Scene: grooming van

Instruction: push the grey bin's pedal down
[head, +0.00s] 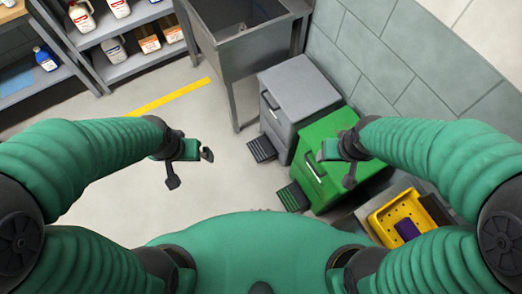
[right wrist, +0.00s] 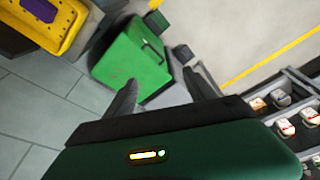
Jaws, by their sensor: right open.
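The grey bin (head: 300,92) stands against the tiled wall in the head view, its lid shut and a dark handle on its front. Its black ribbed pedal (head: 261,149) sticks out at floor level from the bin's lower front. My left gripper (head: 190,168) is open and empty, left of the pedal in the picture and apart from it. My right gripper (head: 336,167) is open and empty, above the green bin (head: 328,125). In the right wrist view, the green bin (right wrist: 130,62) shows beyond and between the spread fingers.
The green bin's own dark pedal (head: 292,197) lies near the grey one. A grey sink (head: 245,45) on legs stands behind the grey bin. A yellow basket (head: 398,215) is at the right. Shelves of bottles (head: 120,40) stand at the back left. The floor (head: 215,120) left of the pedals is clear.

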